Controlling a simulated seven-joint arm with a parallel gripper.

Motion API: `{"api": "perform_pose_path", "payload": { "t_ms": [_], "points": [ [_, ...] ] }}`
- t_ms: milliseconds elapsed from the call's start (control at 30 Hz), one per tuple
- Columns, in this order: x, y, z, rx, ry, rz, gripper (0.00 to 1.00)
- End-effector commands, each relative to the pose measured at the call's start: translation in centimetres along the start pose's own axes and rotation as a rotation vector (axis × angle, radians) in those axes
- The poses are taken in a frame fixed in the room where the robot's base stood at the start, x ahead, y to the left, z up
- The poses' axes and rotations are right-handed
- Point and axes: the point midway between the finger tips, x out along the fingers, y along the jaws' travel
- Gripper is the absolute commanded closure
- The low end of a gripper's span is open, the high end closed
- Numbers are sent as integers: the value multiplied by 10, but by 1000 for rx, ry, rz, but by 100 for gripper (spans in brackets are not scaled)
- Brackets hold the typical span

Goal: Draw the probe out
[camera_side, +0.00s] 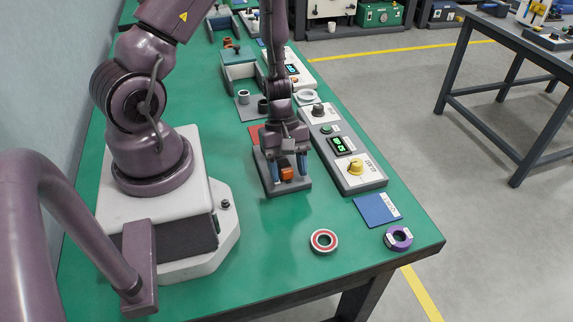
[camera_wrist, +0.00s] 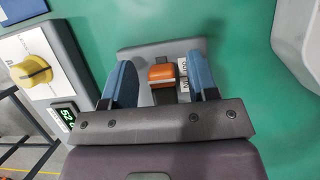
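The probe (camera_side: 287,173) shows as an orange-topped piece at a grey block (camera_side: 298,188). In the wrist view the probe (camera_wrist: 162,74) has a brown side below its orange top, and the grey block (camera_wrist: 133,54) carries a white label partly covered by a finger. My gripper (camera_side: 288,166) points down over the block with its two blue fingers on either side of the probe. In the wrist view my gripper (camera_wrist: 161,72) is open, with a gap between each finger and the orange top. The probe's lower part is hidden.
A control box (camera_side: 325,144) with a yellow knob and a lit green display stands close to the right of the block. A red-and-white ring (camera_side: 334,240), a purple ring (camera_side: 390,240) and a blue card (camera_side: 373,210) lie near the front. The green table (camera_side: 255,235) is otherwise clear there.

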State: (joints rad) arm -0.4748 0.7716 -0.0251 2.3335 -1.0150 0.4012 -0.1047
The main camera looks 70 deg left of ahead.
Motion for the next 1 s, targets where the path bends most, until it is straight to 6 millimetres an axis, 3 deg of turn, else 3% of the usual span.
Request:
{"api": "perform_pose_path", "payload": {
  "t_ms": [367, 467, 800, 1000],
  "points": [
    [-8, 0, -2, 1, 6, 3, 47],
    [-22, 1, -2, 2, 8, 4, 47],
    [-94, 1, -1, 3, 7, 7, 47],
    [-122, 0, -1, 1, 4, 4, 47]
  ]
}}
